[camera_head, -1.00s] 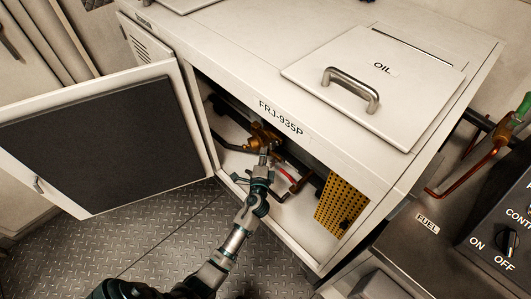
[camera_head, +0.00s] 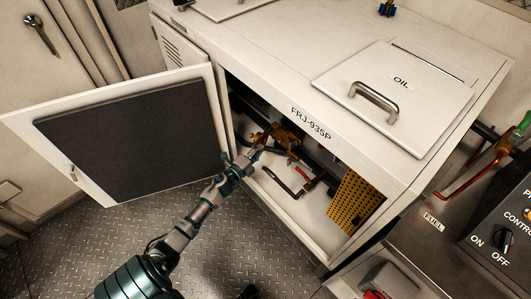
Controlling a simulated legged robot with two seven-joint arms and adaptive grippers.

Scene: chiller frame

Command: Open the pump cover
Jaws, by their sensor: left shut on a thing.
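A white cabinet door with a dark grey inner panel (camera_head: 130,145) stands swung wide open at the left, its small handle (camera_head: 73,173) at the far left edge. The open cabinet shows brass-coloured pump or valve fittings (camera_head: 286,135) inside. My left gripper (camera_head: 256,152) is at the opening, just right of the door's hinged edge. Its fingertips are shut at the left end of the brass fittings; the exact grip is small and partly hidden. My right gripper is not clearly in view.
The cabinet top (camera_head: 270,45) carries a square OIL lid (camera_head: 430,115) with a metal handle. A yellow perforated plate (camera_head: 352,203) and hoses are inside. A control panel (camera_head: 505,225) stands at the right. The metal floor (camera_head: 245,245) below is clear.

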